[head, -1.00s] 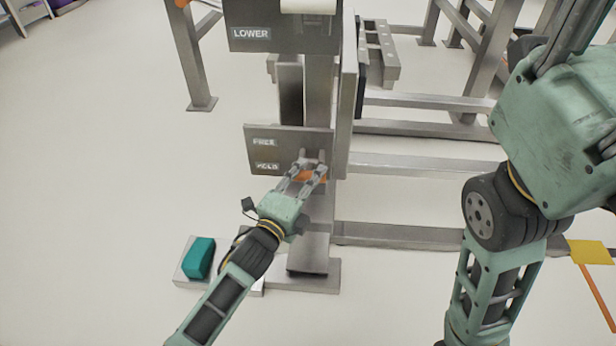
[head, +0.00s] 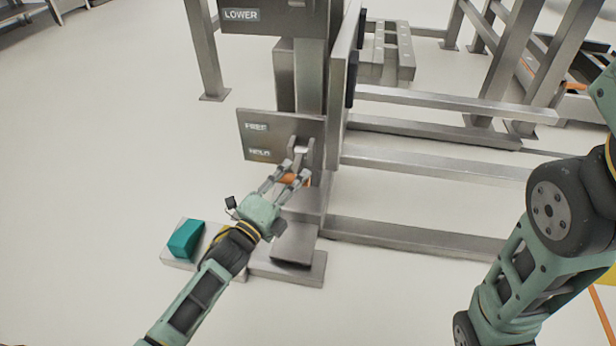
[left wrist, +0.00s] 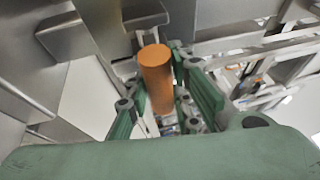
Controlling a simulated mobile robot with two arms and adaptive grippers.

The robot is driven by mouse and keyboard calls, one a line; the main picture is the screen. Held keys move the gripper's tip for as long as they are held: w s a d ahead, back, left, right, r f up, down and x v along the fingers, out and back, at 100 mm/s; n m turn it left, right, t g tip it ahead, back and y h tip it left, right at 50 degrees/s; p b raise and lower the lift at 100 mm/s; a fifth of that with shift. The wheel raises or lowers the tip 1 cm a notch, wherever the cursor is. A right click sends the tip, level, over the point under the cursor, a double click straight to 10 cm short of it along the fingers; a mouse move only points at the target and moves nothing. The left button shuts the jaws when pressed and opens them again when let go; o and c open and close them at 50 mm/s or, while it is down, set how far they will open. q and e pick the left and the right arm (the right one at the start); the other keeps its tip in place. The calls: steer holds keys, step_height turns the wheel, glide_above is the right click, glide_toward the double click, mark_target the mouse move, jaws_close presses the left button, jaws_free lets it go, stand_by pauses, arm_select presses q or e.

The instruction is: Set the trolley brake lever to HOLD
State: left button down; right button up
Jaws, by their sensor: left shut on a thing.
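The brake plate (head: 282,127) on the trolley post carries the labels FREE (head: 256,127) above and HOLD (head: 259,153) below. The brake lever's orange handle (head: 294,181) is in my left gripper (head: 290,174), which is shut on it just below and right of the HOLD label. In the left wrist view the orange handle (left wrist: 156,72) stands between the green fingers of my left gripper (left wrist: 160,95). The fingers partly hide the handle in the head view. My right gripper is out of view; only my right arm shows.
Above is a box marked LOWER (head: 241,15). A teal block (head: 186,240) lies on a grey base at lower left, close to my left forearm. Metal rails (head: 420,165) run to the right of the post. The floor at left is open.

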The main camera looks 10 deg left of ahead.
arm_select(q)
steer(key=shift+w+f, duration=0.1)
steer(key=shift+f, duration=0.65)
steer(key=f+b, duration=0.1)
steer(key=w+f, duration=0.1)
steer(key=f, duration=0.1)
steer(key=shift+a+f+b, duration=0.1)
steer(key=shift+f+b, duration=0.1)
steer(key=shift+b, duration=0.2)
steer(key=c, duration=1.8)
jaws_free()
steer(key=shift+c, duration=0.2)
steer(key=o, duration=0.5)
steer(key=shift+w+f, duration=0.1)
steer(key=shift+f, duration=0.05)
